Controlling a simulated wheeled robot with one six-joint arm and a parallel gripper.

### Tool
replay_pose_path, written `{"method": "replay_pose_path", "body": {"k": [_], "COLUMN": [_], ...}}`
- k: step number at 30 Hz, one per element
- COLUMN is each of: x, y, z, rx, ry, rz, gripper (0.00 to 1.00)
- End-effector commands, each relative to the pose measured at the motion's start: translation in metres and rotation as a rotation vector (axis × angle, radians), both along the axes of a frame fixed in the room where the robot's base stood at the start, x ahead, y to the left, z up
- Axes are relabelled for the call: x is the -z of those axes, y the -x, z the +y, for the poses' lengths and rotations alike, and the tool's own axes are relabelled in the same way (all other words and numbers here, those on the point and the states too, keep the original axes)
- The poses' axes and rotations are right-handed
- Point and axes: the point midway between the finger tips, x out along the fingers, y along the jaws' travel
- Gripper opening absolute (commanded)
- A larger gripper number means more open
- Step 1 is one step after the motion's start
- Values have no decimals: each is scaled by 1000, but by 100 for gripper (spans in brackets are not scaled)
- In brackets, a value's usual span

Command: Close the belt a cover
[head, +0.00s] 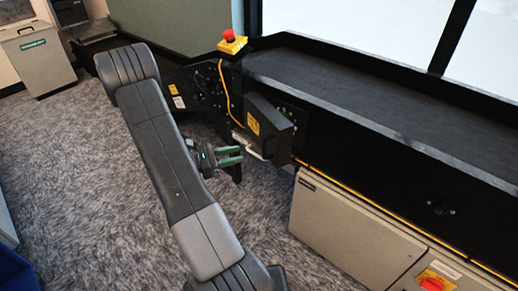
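The belt cover (270,127) is a dark box-like panel with a yellow warning label, at the side of the black conveyor frame. It stands out from the frame at an angle and looks swung open. A pale bar handle (248,146) runs along its lower left edge. My gripper (232,156) has greenish fingers and is just left of and slightly below the handle. Its two fingers look apart with nothing between them. It seems clear of the handle, though the depth gap is hard to judge. The cover's hinge side is mostly hidden.
A dark belt (370,110) runs to the right behind the cover. A red emergency button on a yellow box (232,43) stands above left, with a yellow cable hanging down. A beige cabinet (350,232) with a red switch (434,284) is below right. Grey carpet is open at left.

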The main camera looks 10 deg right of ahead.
Motion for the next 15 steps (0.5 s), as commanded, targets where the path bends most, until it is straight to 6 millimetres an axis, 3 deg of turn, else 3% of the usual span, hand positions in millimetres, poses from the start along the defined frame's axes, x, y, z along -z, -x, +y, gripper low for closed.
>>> {"method": "replay_pose_path", "body": {"k": [6, 15], "x": [1, 0], "y": [-4, -9], "z": [-39, -78], "rx": [5, 4], "ry": [0, 0], "rz": [0, -1], "gripper": [34, 34]}}
